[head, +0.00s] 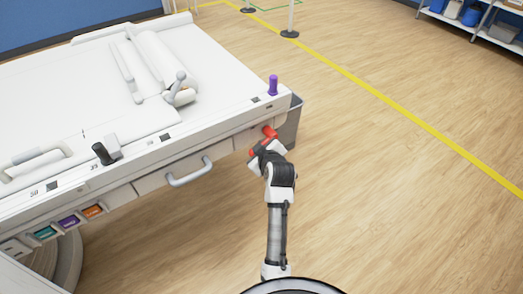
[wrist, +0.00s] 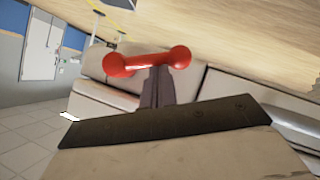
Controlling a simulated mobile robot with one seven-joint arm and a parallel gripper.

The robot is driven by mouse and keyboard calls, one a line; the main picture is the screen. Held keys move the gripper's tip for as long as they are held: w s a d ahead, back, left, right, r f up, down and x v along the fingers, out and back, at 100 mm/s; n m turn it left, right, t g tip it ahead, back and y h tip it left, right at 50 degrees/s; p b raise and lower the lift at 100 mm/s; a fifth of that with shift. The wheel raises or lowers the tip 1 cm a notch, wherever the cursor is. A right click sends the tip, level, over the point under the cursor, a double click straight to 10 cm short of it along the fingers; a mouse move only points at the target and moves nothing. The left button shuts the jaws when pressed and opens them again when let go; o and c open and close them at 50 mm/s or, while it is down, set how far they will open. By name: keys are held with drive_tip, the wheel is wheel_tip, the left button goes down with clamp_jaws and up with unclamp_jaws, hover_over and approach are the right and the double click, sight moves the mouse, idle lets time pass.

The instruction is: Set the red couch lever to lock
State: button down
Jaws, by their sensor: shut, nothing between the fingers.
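The red couch lever (head: 270,132) is on the side of the white couch (head: 228,145), near its right end. In the head view my gripper hides the lever's middle. In the wrist view the lever (wrist: 150,62) is a red bar with a round knob at each end, slightly tilted. My gripper (head: 262,147) is at the lever. In the wrist view its dark fingers (wrist: 157,85) are shut with nothing between them, and their tips meet the bar's lower edge. I cannot tell whether they touch it. No lock marking is readable.
A purple knob (head: 273,85) stands on the couch's corner, with a grey bin (head: 292,122) beside that end. A grey handle (head: 190,173) juts from the couch side. The wooden floor (head: 390,210) at right is clear.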

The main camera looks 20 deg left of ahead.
wheel_tip(320, 180, down, 6)
drive_tip(key=w+d+n+t+h+b, duration=0.1)
drive_tip(key=n+t+b, duration=0.4)
drive_tip(key=b, duration=0.6)
drive_tip(key=shift+w+d+n, duration=0.5)
drive_tip(key=shift+w, duration=0.4)
drive_tip(key=shift+f, duration=0.1)
